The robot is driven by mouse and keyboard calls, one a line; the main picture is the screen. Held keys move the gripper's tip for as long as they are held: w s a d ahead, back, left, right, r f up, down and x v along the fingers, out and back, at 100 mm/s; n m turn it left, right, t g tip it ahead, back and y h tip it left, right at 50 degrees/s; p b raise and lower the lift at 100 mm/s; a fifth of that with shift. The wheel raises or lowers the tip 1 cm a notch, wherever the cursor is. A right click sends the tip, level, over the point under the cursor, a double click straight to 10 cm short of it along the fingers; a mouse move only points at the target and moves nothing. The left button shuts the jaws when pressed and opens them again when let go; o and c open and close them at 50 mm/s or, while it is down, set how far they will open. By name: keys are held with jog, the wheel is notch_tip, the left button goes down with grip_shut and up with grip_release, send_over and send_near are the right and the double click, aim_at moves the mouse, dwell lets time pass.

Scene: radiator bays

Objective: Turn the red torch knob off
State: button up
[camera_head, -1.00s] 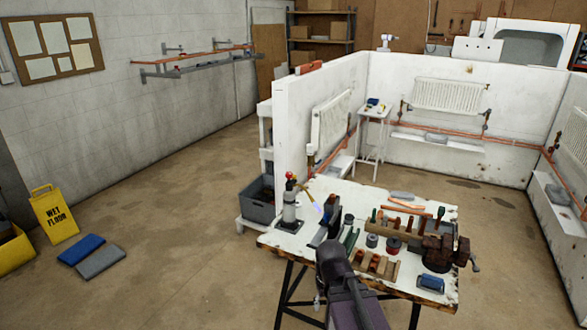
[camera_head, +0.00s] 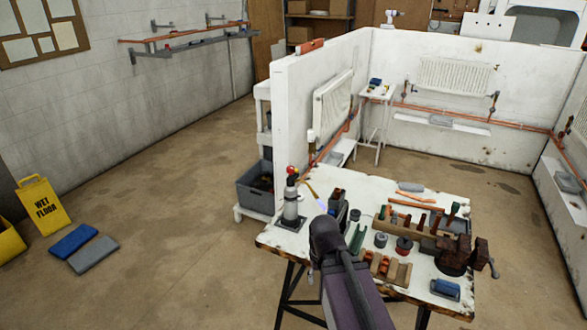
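The torch (camera_head: 290,205) stands upright at the back left corner of the white workbench (camera_head: 285,240). It has a grey cylinder body and a red knob (camera_head: 292,170) on top. A thin yellowish nozzle points to the right, with a faint bluish streak at its end that may be a flame. My dark arm rises from the bottom of the view over the bench's front edge, to the right of the torch and apart from it. My gripper cannot be made out; it appears hidden behind the arm.
A dark box (camera_head: 338,203) stands right of the torch. A wooden tool rack (camera_head: 410,228), a rusty vice (camera_head: 455,257) and a blue block (camera_head: 445,289) crowd the bench's right side. A white partition wall (camera_head: 293,130) stands behind.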

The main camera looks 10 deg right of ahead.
jog(key=shift+a, duration=0.2)
jog(key=o, duration=0.3)
jog(key=shift+a, duration=0.1)
jog(key=w+d+n+t+h+b, duration=0.35)
jog(key=w+n, duration=0.25)
jog(key=w, duration=0.3)
jog(key=w+d+n+t+h+b, duration=0.2)
jog(key=w+n+t+h+b, duration=0.15)
jog(key=w+n, duration=0.4)
jog(key=w+a+r+n+t+b, duration=0.1)
jog(key=w+a+r+n+t, duration=0.1)
jog(key=w+n, duration=0.3)
jog(key=w+a+r+n+t+b, duration=0.1)
jog(key=w+a+r+n+t, duration=0.2)
jog(key=n, duration=0.4)
jog(key=w+a+r+n+t+b, duration=0.2)
jog(key=w+a+n+t, duration=0.3)
jog(key=w, duration=0.3)
jog(key=shift+a+r+n+y, duration=0.2)
jog(key=shift+a+n+y, duration=0.3)
jog(key=shift+n, duration=0.35)
jog(key=shift+w, duration=0.1)
